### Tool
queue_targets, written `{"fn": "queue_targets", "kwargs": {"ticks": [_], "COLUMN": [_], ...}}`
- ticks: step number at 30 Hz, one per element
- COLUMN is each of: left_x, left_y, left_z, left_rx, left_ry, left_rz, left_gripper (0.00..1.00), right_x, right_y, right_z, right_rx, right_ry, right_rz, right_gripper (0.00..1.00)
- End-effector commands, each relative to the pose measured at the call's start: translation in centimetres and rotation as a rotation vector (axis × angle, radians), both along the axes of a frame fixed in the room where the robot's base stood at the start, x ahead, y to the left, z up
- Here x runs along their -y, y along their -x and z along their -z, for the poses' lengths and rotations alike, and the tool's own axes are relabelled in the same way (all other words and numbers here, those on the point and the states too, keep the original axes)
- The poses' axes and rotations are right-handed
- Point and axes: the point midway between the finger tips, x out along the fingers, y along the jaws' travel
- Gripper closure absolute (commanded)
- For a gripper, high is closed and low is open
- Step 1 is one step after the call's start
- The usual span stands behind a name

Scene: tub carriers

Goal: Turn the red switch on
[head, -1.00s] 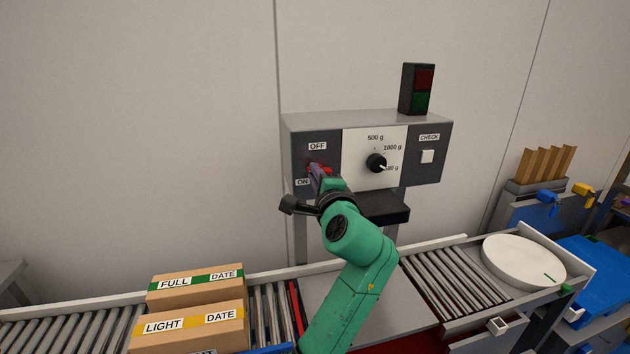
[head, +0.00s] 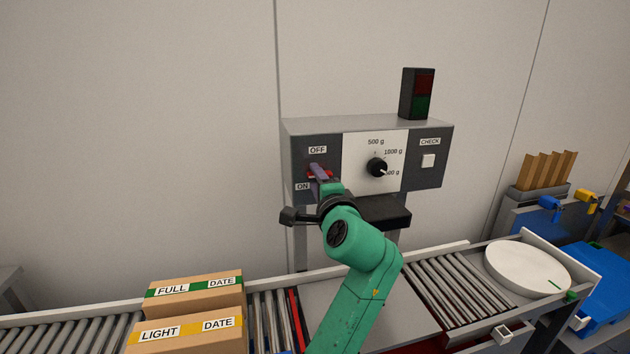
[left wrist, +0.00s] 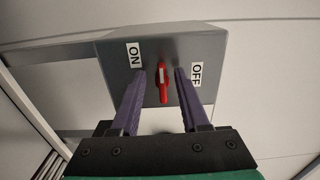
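The red switch (head: 328,174) is on the left part of the grey control box (head: 365,124), partly hidden by my left gripper in the head view. The OFF label (head: 318,150) is above it and the ON label (head: 303,186) is below left. My left gripper (head: 318,169) is at the switch. In the left wrist view, the red switch (left wrist: 163,82) stands between the two open purple fingers (left wrist: 162,78), with visible gaps on both sides. Its handle lies crosswise to the line from ON to OFF. My right gripper is not in view.
The box also has a black dial (head: 376,167), a white CHECK button (head: 428,160) and a dark red-green lamp (head: 416,94) on top. Below are a roller conveyor (head: 455,287), cartons (head: 190,331) at left and a white round disc (head: 526,267) at right.

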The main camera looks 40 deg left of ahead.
Motion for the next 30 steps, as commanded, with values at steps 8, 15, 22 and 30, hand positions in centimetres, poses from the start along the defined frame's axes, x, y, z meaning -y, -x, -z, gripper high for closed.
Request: {"fn": "queue_targets", "kwargs": {"ticks": [8,15,22,30], "left_x": [0.0,2.3,7.8,11.8], "left_y": [0.1,1.6,5.3,8.1], "left_z": [-0.1,-0.1,0.0,0.0], "left_rx": [0.002,0.003,0.0,0.0], "left_ry": [-0.002,0.0,0.0,-0.001], "left_rz": [-0.002,0.0,0.003,0.0], "left_gripper": [0.55,0.55,0.55,0.55], "right_x": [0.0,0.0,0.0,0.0], "right_y": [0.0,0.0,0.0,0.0], "right_z": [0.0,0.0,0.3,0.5], "right_rx": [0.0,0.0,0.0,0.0], "right_ry": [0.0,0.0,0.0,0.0], "right_rz": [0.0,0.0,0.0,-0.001], "right_gripper": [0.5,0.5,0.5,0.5]}}
